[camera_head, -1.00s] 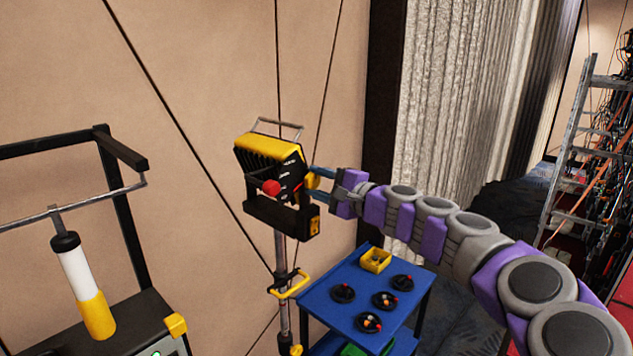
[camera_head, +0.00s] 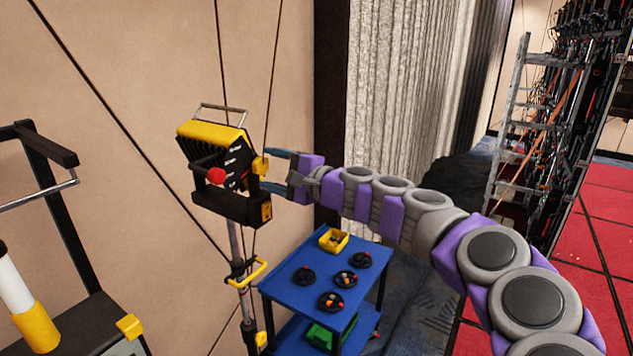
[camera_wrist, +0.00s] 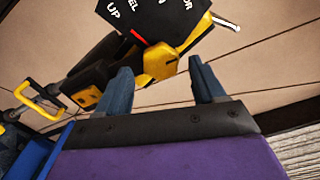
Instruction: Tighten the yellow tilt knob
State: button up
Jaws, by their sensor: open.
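The yellow tilt knob (camera_head: 260,166) is on the right side of a yellow and black lamp head (camera_head: 215,134) on a stand. My gripper (camera_head: 267,171) is at the knob's right side, with its blue fingers spread apart. In the wrist view, the knob (camera_wrist: 161,60) shows between and just beyond the two fingertips (camera_wrist: 158,68). The fingers do not appear closed on it. A black dial face (camera_wrist: 158,15) with white lettering and a red pointer line lies behind the knob. Whether a fingertip touches the knob is unclear.
A blue cart (camera_head: 306,294) with black round items and a yellow box (camera_head: 334,240) stands below the gripper. A red knob (camera_head: 217,175) is on the lamp's front. A yellow handle (camera_head: 249,272) juts from the stand. A ladder (camera_head: 520,130) is at right.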

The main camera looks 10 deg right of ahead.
jog(key=b+v, duration=0.2)
jog(key=v, duration=1.4)
jog(key=shift+d, duration=0.2)
jog(key=shift+w, duration=0.1)
jog(key=s+a+f+n+g+h+b, duration=0.2)
jog(key=s+a+f+n+g+b, duration=0.3)
jog(key=s+f, duration=0.4)
jog(key=s+a+f+n+g+h+b, duration=0.2)
jog(key=s+a+f+n+b, duration=0.2)
jog(key=s+a+f, duration=0.45)
jog(key=s+d+f+n+g+h+b, duration=0.1)
jog(key=s+d+f+h+b, duration=0.15)
jog(key=s+f, duration=0.4)
jog(key=s+d+f+n+g+h+b, duration=0.1)
jog(key=s+d+f+g+h+b, duration=0.15)
jog(key=f, duration=0.65)
jog(key=s+d+f+g+h+b, duration=0.2)
jog(key=s+d+f+h+b, duration=0.2)
jog(key=s+d+f, duration=0.8)
jog(key=shift+s+d+f+h, duration=0.25)
jog(key=shift+s+f+h, duration=0.15)
jog(key=shift+h, duration=0.2)
jog(key=shift+w, duration=0.1)
